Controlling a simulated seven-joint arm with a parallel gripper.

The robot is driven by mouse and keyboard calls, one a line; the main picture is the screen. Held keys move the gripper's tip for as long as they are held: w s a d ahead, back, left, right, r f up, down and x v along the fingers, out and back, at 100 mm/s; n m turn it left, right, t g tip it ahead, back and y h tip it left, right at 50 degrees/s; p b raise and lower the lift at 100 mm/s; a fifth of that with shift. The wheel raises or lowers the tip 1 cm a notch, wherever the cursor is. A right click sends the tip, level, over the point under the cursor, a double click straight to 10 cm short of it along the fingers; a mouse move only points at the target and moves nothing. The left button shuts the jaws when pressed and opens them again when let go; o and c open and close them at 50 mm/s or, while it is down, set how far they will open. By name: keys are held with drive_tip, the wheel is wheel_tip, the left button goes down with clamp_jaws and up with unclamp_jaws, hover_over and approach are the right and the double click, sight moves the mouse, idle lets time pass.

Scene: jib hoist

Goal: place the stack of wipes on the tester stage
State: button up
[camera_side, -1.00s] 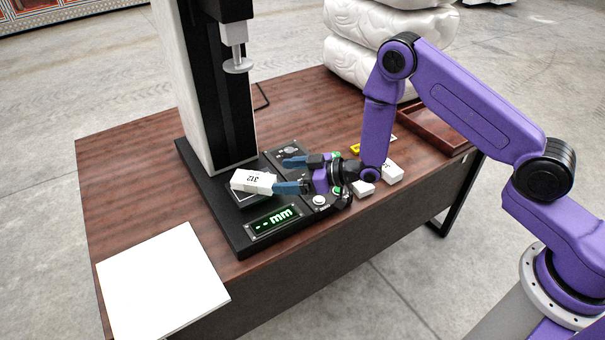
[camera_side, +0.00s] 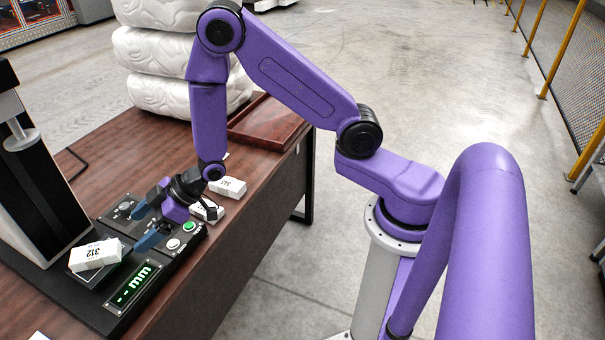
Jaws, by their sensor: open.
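A white block marked 312 (camera_side: 97,252), which looks like the stack of wipes, lies on the small dark stage (camera_side: 101,276) of the tester (camera_side: 40,205). It sits slightly askew, with a stage edge showing below it. My gripper (camera_side: 138,229) is open and empty, to the right of the block over the tester's control panel. Its blue fingers point toward the tester column, and the nearer fingertip is a small gap from the block. The round presser foot (camera_side: 22,139) hangs well above the stage. The display (camera_side: 133,286) reads dashes and mm.
Two more white blocks lie right of the tester, one farther back (camera_side: 229,187) and one partly behind my gripper (camera_side: 207,211). A green button (camera_side: 188,226) and a white button (camera_side: 173,244) sit beside my gripper.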

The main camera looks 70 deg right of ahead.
drive_tip(key=s+d+r+g+h, duration=0.2)
drive_tip(key=s+d+r, duration=0.2)
drive_tip(key=s, duration=0.7)
drive_tip(key=s+d+r+n+g+h, duration=0.1)
drive_tip(key=s+d+r+g+h, duration=0.2)
drive_tip(key=s, duration=0.8)
drive_tip(key=s+d+r+n+g+h, duration=0.1)
drive_tip(key=s+d+r+g+h, duration=0.1)
drive_tip(key=s+d+r, duration=0.4)
drive_tip(key=s+d, duration=0.2)
drive_tip(key=s, duration=0.2)
drive_tip(key=shift+s+r+g+h, duration=0.25)
drive_tip(key=shift+s+g+h, duration=0.05)
drive_tip(key=shift+s, duration=0.1)
